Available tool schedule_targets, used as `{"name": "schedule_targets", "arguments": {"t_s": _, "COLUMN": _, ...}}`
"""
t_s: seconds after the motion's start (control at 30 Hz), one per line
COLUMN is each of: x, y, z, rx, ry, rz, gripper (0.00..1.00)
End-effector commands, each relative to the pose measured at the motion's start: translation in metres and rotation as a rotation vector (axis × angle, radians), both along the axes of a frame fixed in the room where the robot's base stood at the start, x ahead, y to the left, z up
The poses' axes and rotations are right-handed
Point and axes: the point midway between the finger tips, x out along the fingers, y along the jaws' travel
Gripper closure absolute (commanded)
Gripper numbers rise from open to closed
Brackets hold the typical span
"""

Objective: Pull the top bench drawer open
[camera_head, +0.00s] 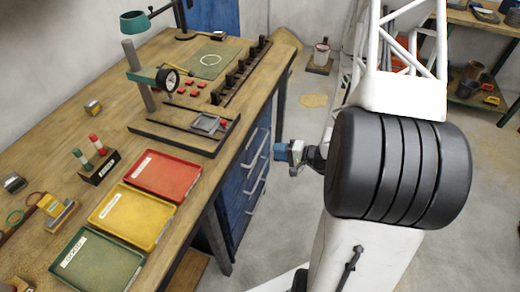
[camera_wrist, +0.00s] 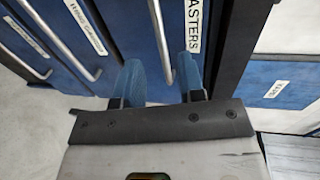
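The blue bench drawer unit (camera_head: 243,185) stands under the right edge of the workbench, with several metal bar handles on its front. In the wrist view the top drawer (camera_wrist: 205,60) carries a white label ending in "ASTERS", and its front looks flush with the unit. Its bar handle (camera_wrist: 160,35) runs between the two blue fingers of my gripper (camera_wrist: 163,80). The fingers stand apart on either side of the bar, so my gripper is open. In the head view my gripper (camera_head: 281,152) is just right of the drawer fronts. Whether the fingers touch the handle is unclear.
Lower drawers with handles (camera_wrist: 80,40) lie close beside the gripper. Grey floor (camera_head: 285,215) is open in front of the drawers.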

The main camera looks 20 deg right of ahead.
Motion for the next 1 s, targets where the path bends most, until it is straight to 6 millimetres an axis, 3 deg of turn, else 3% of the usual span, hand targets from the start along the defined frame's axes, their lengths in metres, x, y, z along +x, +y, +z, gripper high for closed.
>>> {"name": "schedule_targets", "arguments": {"t_s": 0.47, "x": 0.007, "y": 0.008, "z": -0.002, "rx": 0.0, "ry": 0.002, "rz": 0.003, "gripper": 0.64}}
{"name": "schedule_targets", "arguments": {"t_s": 1.0, "x": 0.04, "y": 0.041, "z": -0.012, "rx": 0.0, "ry": 0.001, "rz": 0.004, "gripper": 0.64}}
